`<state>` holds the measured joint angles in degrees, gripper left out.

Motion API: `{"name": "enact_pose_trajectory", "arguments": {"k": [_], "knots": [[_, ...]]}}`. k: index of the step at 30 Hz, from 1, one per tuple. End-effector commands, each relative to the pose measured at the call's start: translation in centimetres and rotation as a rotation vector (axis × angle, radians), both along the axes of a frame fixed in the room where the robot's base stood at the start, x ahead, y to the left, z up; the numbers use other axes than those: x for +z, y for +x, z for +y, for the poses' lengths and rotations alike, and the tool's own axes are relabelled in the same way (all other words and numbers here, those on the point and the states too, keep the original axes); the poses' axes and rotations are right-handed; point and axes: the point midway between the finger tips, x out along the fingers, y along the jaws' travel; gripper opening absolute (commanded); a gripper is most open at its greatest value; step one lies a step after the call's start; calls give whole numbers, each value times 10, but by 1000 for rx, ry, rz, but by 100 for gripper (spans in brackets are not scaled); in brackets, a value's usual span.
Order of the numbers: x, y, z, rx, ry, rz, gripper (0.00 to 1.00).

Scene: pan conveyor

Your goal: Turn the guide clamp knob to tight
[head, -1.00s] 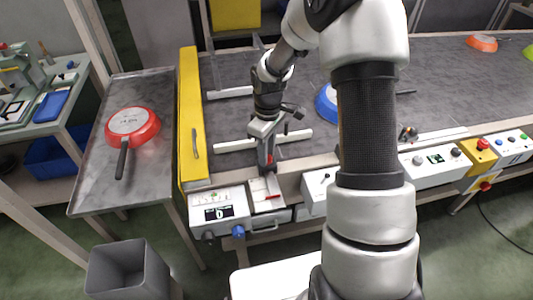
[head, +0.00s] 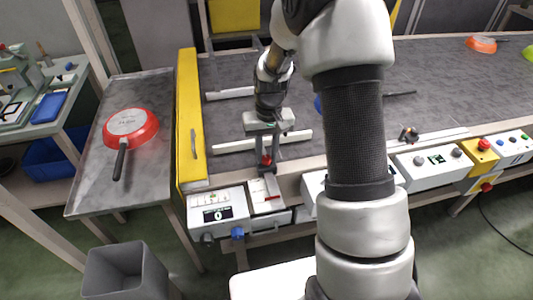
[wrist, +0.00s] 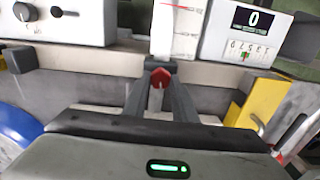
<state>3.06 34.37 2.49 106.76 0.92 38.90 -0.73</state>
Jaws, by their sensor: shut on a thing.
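The guide clamp knob is a small red knob (head: 266,160) at the near edge of the conveyor, above a white scale plate (head: 267,194) with a red pointer. In the wrist view the red knob (wrist: 160,78) sits between my fingertips. My gripper (head: 266,168) points down over it and is shut on it, one finger on each side; it also shows in the wrist view (wrist: 160,88). The fingers hide the knob's sides, and I cannot read any tight mark.
A white box with a display reading 0 (head: 217,212) stands left of the scale plate. White guide bars (head: 235,145) lie on the belt. A yellow barrier (head: 190,120) borders the left end. A blue pan (wrist: 18,125) lies nearby on the belt. A red pan (head: 130,124) lies on the left table.

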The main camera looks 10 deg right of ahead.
Motion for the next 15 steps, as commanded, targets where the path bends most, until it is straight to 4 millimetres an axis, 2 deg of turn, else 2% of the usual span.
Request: {"name": "enact_pose_trajectory", "arguments": {"k": [15], "knots": [[0, 0, 0, -96, 0, 0, 2]]}}
